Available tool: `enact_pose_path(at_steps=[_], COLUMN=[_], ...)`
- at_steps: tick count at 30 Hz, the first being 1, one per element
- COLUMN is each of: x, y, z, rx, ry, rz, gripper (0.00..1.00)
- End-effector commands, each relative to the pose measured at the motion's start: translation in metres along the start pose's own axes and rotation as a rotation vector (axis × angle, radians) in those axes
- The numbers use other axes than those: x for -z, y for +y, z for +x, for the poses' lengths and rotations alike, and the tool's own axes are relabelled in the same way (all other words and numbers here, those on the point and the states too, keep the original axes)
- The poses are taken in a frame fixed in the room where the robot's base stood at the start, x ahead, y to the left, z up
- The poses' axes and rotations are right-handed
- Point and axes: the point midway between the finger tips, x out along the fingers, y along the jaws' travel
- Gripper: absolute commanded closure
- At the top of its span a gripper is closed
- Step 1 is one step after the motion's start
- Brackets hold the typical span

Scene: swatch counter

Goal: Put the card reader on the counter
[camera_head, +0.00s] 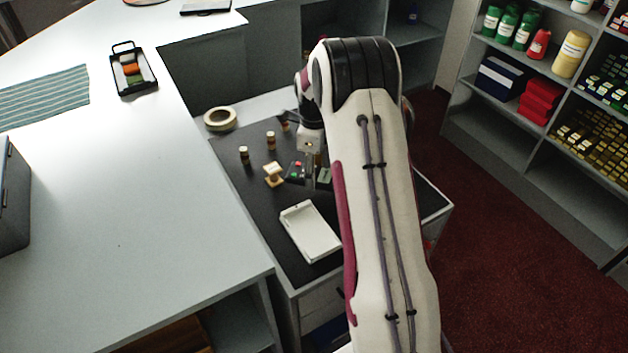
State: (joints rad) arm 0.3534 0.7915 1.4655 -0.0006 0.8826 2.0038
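A small dark device with red and green keys, which looks like the card reader (296,171), is on the dark mat of the lower desk. The counter (140,215) is the wide pale surface on the left, higher than the desk. My gripper (311,155) is beyond my arm and points down close to the card reader. My arm hides much of it, and its fingers are too small and dark to read. I cannot tell whether it touches the card reader.
On the desk are a white tray (310,232), a tape roll (220,118), small bottles (270,140) and small wooden blocks (273,174). On the counter are a black tray (132,70), a striped cloth (45,95) and a dark box (12,195). The counter's middle is clear. Shelves (540,90) stand right.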

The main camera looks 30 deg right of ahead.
Motion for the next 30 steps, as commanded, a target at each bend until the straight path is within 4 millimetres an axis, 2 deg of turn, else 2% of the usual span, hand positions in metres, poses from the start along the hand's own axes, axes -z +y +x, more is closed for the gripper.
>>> enact_pose_path(at_steps=[4, 13, 29, 30], x=[0.0, 0.0, 0.0, 0.0], y=[0.0, 0.0, 0.0, 0.0], z=[0.007, 0.036, 0.042, 0.043], rx=[0.0, 0.001, 0.001, 0.0], ry=[0.0, 0.0, -0.001, 0.0], rz=[0.0, 0.0, 0.0, 0.0], gripper=[0.94, 0.94, 0.94, 0.44])
